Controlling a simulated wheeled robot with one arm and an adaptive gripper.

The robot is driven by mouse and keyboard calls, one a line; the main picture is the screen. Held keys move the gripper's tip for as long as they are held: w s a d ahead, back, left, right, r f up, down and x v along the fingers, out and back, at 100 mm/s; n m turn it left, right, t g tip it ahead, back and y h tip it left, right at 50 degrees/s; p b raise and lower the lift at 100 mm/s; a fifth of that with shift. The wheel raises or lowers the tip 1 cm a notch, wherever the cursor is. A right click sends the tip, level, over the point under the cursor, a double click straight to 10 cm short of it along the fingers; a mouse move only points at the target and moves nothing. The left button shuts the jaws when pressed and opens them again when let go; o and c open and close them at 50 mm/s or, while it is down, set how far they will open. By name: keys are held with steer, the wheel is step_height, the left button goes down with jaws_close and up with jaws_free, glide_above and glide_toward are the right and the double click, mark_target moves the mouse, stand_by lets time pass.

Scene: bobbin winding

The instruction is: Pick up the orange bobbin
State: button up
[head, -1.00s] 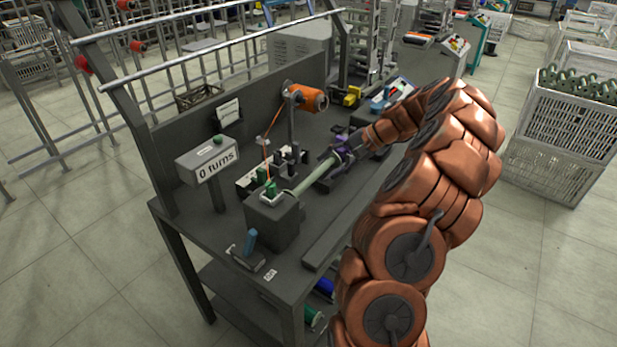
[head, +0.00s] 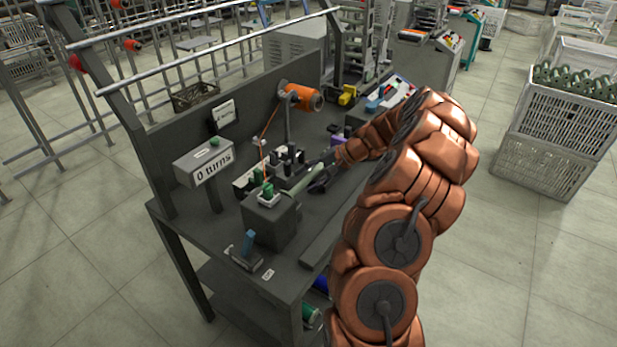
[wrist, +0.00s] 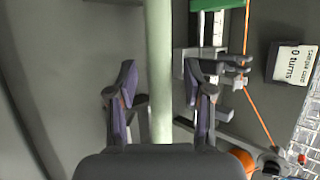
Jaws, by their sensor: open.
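An orange spool (head: 302,96), the only orange bobbin-like thing I can make out, sits on a post at the back of the bench. Orange thread runs from it down to the winding parts. Part of it shows at the lower right of the wrist view (wrist: 243,158). My gripper (head: 322,178) is low over the bench, in front of and below the spool. In the wrist view my gripper (wrist: 164,88) is open, with one finger on each side of a pale green rod (wrist: 159,60). I cannot tell whether the fingers touch the rod.
A grey block (head: 270,222) stands at the rod's near end. A counter box (head: 205,162) reading "0 turns" stands at the left. A blue-handled tool (head: 248,242) lies near the front edge. A crate of green bobbins (head: 560,125) stands at the right.

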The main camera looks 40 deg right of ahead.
jaws_close()
stand_by(0.3)
steer(key=shift+s+r, duration=0.1)
steer(key=f+b+v, duration=0.1)
steer(key=v, duration=0.6)
steer(key=s+d+f+b+v, duration=0.1)
steer(key=v, duration=0.7)
steer(key=shift+s+d+b, duration=0.35)
steer(key=shift+s+d, duration=0.05)
